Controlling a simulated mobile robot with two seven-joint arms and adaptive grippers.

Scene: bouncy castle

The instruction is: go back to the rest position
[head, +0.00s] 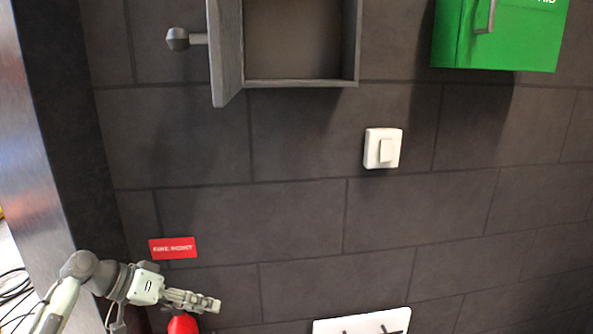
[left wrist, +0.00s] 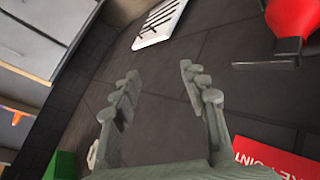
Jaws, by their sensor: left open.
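My left gripper (head: 205,302) is at the lower left of the head view, in front of the dark tiled wall and below the red sign. In the left wrist view my left gripper (left wrist: 159,75) has its two fingers spread apart with nothing between them. A red object (head: 183,323), only partly in view, shows just below it in the head view. My right gripper is in neither view.
An open grey wall cabinet (head: 300,82), a green box (head: 500,45) and a white switch (head: 383,148) are on the wall. The red sign (head: 173,247) is close above my gripper. A white panel (head: 362,324) is at the bottom. A metal post (head: 40,150) stands left.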

